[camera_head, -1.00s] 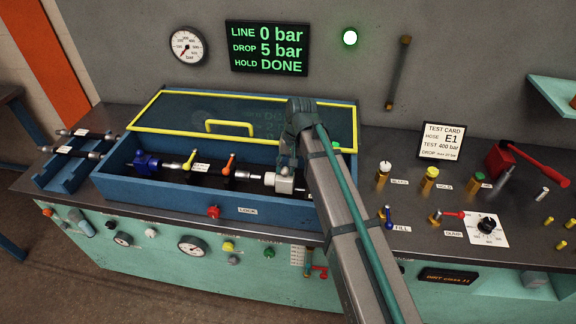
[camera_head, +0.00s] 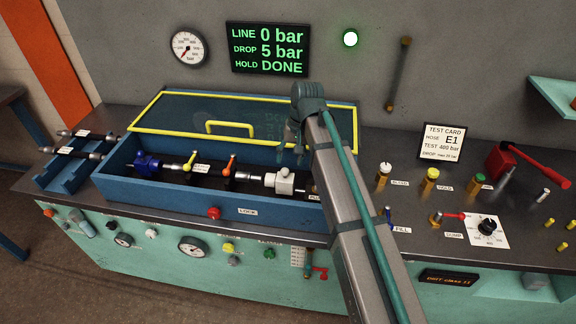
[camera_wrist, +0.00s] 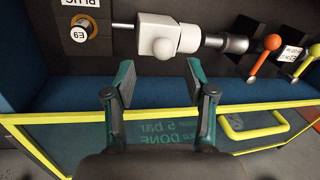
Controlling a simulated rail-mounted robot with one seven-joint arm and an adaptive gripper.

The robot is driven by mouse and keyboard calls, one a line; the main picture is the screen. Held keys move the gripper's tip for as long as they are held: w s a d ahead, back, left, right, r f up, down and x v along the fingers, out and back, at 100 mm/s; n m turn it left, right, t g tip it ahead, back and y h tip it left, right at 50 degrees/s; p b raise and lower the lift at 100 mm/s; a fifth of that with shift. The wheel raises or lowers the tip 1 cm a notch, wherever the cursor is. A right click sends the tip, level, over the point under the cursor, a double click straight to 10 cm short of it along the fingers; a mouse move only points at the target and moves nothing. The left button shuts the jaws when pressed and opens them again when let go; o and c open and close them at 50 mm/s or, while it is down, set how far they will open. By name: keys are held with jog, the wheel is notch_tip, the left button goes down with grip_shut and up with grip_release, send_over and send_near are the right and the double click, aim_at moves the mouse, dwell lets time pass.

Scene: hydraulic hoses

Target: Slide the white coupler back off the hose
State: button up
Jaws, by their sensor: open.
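The white coupler (camera_head: 285,182) is a block with a round knob on top, at the right end of the hose (camera_head: 205,172) in the blue trough. In the wrist view the coupler (camera_wrist: 150,33) has its collar against the hose's silver end fitting (camera_wrist: 233,43); I cannot tell how far the fitting goes in. A thin rod (camera_wrist: 123,25) runs out of its other side. My gripper (camera_wrist: 160,78) is open and empty, its fingers apart and short of the knob. In the head view my gripper (camera_head: 291,150) hangs above and behind the coupler, clear of it.
The raised yellow-framed lid (camera_head: 165,118) with its yellow handle (camera_head: 230,127) stands behind the trough, close to my gripper. Yellow (camera_head: 190,160) and orange (camera_head: 229,164) levers stand along the hose. The trough's blue front wall (camera_head: 150,190) is in front. Plugs stand to the right.

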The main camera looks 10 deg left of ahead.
notch_tip(320, 180, up, 7)
jog(key=d, duration=0.1)
jog(key=shift+w+d, duration=0.2)
jog(key=shift+f, duration=0.1)
